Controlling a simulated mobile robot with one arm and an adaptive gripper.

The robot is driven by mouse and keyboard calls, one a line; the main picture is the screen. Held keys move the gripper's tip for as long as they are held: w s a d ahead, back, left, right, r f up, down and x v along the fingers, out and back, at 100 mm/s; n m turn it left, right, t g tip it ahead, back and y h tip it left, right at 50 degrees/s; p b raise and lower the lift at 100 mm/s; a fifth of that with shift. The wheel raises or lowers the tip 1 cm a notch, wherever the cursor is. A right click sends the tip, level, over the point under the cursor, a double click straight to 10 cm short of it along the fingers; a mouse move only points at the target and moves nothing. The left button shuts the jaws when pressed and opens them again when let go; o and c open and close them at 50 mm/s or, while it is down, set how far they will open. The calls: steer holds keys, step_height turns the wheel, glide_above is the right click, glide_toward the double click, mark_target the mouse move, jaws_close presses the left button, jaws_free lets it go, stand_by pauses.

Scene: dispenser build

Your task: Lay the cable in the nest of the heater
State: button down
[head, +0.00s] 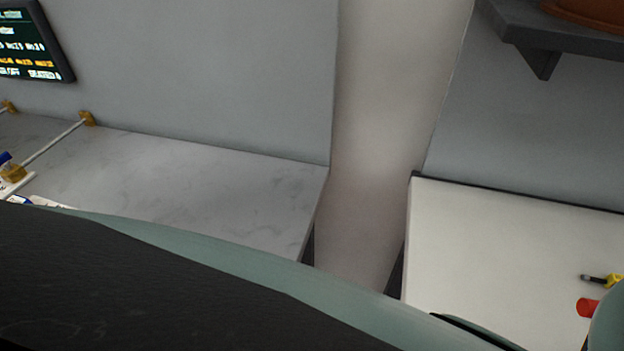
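I cannot make out the cable, the heater or its nest for certain in the head view. On the right white table (500,240), a small yellow piece with a dark tip (602,280) lies near the right picture edge. A red cylindrical piece (588,307) is just in front of it, partly cut off by a green rounded shape. I cannot tell whether either belongs to the cable or heater. My gripper is not in view.
A grey marble counter (200,185) is at the left, with a thin pale rod (50,143) between yellow blocks. A display (30,42) hangs above it. A gap separates counter and table. A dark shelf (560,38) is upper right. A large dark, green-edged shape hides the lower left.

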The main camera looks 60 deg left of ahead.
steer(key=shift+f+b, duration=0.6)
steer(key=shift+b, duration=0.9)
steer(key=shift+b, duration=0.85)
stand_by(1.8)
steer(key=shift+f+b, duration=0.4)
steer(key=shift+b, duration=0.2)
stand_by(0.9)
steer(key=shift+c, duration=1.8)
jaws_free()
steer(key=shift+r, duration=0.15)
steer(key=shift+r+p, duration=3.2)
steer(key=shift+r, duration=0.25)
